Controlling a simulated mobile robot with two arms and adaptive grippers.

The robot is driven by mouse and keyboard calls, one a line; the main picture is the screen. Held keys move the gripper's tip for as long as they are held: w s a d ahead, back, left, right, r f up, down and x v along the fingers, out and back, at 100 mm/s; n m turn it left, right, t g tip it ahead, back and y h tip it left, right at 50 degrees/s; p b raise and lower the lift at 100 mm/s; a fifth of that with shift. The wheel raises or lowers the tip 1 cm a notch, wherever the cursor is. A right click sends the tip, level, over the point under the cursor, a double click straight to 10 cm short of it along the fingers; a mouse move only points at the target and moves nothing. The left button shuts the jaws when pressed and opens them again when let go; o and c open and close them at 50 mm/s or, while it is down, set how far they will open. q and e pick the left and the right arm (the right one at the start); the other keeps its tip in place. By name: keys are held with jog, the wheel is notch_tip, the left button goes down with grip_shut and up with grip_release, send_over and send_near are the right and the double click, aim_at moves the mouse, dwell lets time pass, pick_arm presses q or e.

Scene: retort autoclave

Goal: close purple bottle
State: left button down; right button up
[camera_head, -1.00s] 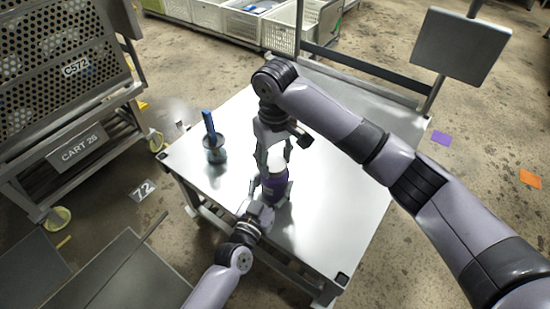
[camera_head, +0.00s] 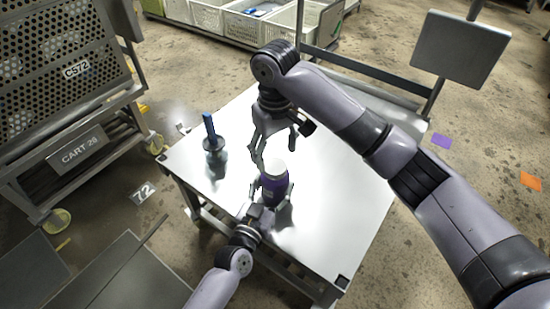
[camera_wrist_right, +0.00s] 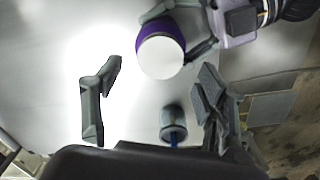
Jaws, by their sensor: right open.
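The purple bottle (camera_head: 273,190) stands upright on the steel table, with a white top (camera_head: 274,169) on it. In the right wrist view the white top (camera_wrist_right: 161,57) faces the camera with the purple body (camera_wrist_right: 152,32) behind it. My left gripper (camera_head: 270,192) has its fingers on both sides of the bottle body, near the table. My right gripper (camera_head: 274,160) is open and empty, above and behind the bottle. Its spread fingers also show in the right wrist view (camera_wrist_right: 160,80), apart from the white top. How tightly the top sits cannot be seen.
A grey container with a blue handle (camera_head: 209,126) stands on the table (camera_head: 335,200) left of the bottle. The table's right side is clear. A perforated cart (camera_head: 60,65) stands at left, white crates (camera_head: 255,22) at the back, a grey panel (camera_head: 458,48) at right.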

aim_at(275, 166)
jog(key=shift+r, duration=0.25)
jog(key=shift+c, duration=0.3)
jog(key=shift+r, duration=0.15)
jog(key=n, duration=0.1)
jog(key=r+n, duration=0.1)
jog(key=n, duration=0.2)
jog(key=shift+w+a+r+n, duration=0.1)
jog(key=shift+r+n, duration=0.3)
jog(key=n, duration=0.2)
jog(key=r+n, duration=0.1)
jog(key=n, duration=0.1)
jog(key=shift+r, duration=0.2)
jog(key=shift+f, duration=4.05)
